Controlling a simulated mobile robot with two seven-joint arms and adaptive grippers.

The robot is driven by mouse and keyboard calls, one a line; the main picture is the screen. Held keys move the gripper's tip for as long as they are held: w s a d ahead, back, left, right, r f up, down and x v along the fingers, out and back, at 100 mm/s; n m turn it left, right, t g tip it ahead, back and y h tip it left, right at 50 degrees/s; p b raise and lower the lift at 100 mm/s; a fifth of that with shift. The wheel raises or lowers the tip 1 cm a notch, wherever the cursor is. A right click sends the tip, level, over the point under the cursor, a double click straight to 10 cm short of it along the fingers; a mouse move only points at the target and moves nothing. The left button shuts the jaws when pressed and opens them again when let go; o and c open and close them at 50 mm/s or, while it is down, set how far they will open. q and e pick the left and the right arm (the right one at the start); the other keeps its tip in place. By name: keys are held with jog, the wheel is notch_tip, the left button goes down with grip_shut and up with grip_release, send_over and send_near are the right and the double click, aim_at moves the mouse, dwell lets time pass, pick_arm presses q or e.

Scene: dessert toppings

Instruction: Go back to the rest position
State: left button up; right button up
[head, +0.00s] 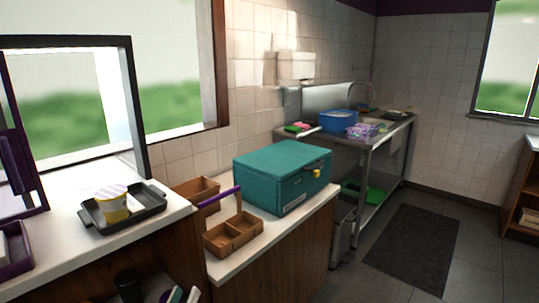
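A yellow and white cup with a striped top (111,203) stands upright in a dark tray (153,207) on the white counter at the left. No gripper touches the cup. I cannot clearly make out my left gripper or its fingertips in the head view. A dark rounded shape (129,284) shows low at the left, below the counter top, and I cannot tell what it is. My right gripper is not in view.
A wooden caddy with a purple handle (220,197) and a teal box (283,176) stand on the lower counter. A steel sink table (392,135) holding a blue tub (338,120) stands behind. The floor mat (410,247) at the right is clear.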

pick_arm(q)
jog(key=s+f+m+g, duration=0.2)
jog(key=s+f, duration=0.4)
jog(key=f, duration=0.3)
jog(key=s+f+m+g, duration=0.2)
jog(key=s+f+g, duration=0.2)
jog(key=f, duration=0.6)
jog(key=s+f+m+g, duration=0.2)
jog(key=s+f+g, duration=0.2)
jog(key=s+f, duration=0.5)
jog(key=shift+a+f+y, duration=0.15)
jog(key=shift+f+y, duration=0.1)
jog(key=shift+y, duration=0.05)
